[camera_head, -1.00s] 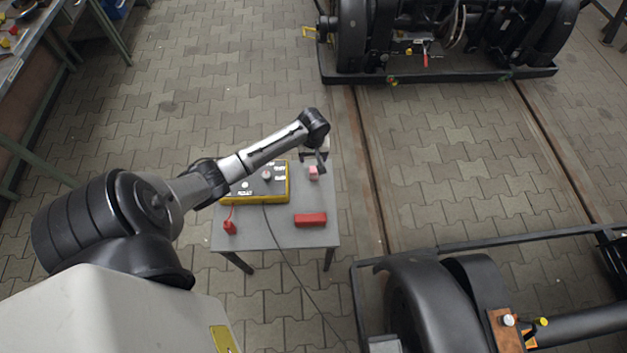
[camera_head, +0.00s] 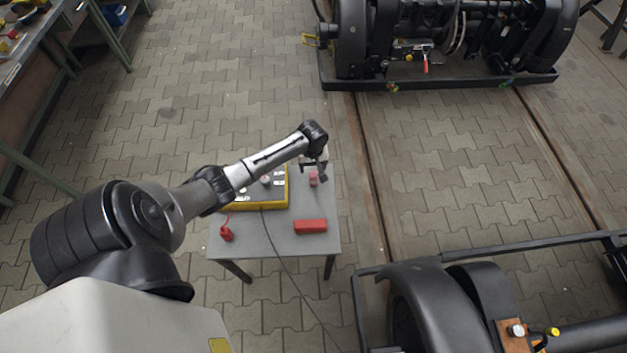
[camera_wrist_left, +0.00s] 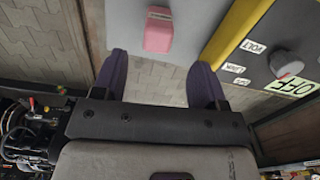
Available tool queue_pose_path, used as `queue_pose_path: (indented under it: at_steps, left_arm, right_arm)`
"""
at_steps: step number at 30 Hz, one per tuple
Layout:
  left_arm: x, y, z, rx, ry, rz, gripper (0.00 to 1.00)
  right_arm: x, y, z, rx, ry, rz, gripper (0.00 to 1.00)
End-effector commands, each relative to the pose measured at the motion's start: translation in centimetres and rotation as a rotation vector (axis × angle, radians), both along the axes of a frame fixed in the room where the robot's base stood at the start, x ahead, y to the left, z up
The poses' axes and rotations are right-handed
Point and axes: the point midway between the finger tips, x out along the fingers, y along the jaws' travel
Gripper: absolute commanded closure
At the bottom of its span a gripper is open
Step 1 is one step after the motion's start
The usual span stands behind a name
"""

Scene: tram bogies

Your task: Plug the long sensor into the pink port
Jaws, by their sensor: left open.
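A pink block (camera_head: 313,179), perhaps the pink port, sits at the right side of the small grey table (camera_head: 282,242). It also shows in the left wrist view (camera_wrist_left: 158,32), at the top. A long red block (camera_head: 310,226) lies near the table's front right. A small red piece (camera_head: 227,234) with a cord lies at the front left. I cannot tell which piece is the long sensor. My right gripper does not show.
A yellow-edged box (camera_head: 262,205) with labels and a knob (camera_wrist_left: 287,64) stands on the table, partly behind my arm. A dark cable runs from it over the front edge. One bogie (camera_head: 445,50) stands behind, another (camera_head: 430,305) at front right. A workbench is far left.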

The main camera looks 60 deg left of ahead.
Motion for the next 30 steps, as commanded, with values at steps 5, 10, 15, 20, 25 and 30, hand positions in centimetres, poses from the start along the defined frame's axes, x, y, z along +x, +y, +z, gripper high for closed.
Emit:
queue_pose_path:
  at_steps: [5,10,15,20,25,30]
  left_arm:
    - [0.1,-0.1,-2.4,-0.001,0.000,0.000,0.34]
    - [0.1,-0.1,-3.0,0.000,-0.001,-0.001,0.34]
    - [0.1,-0.1,-3.0,0.000,-0.001,-0.001,0.34]
    - [0.1,-0.1,-3.1,0.000,-0.001,-0.001,0.34]
    - [0.1,-0.1,-3.9,-0.001,0.000,-0.001,0.34]
    - [0.1,-0.3,-6.1,-0.001,0.001,-0.001,0.34]
  right_arm:
    - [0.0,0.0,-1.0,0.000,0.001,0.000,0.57]
    - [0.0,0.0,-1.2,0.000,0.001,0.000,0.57]
    - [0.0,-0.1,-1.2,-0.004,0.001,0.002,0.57]
    - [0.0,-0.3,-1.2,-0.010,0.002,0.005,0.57]
    - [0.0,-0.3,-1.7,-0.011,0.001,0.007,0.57]
    - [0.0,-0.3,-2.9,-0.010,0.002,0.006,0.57]
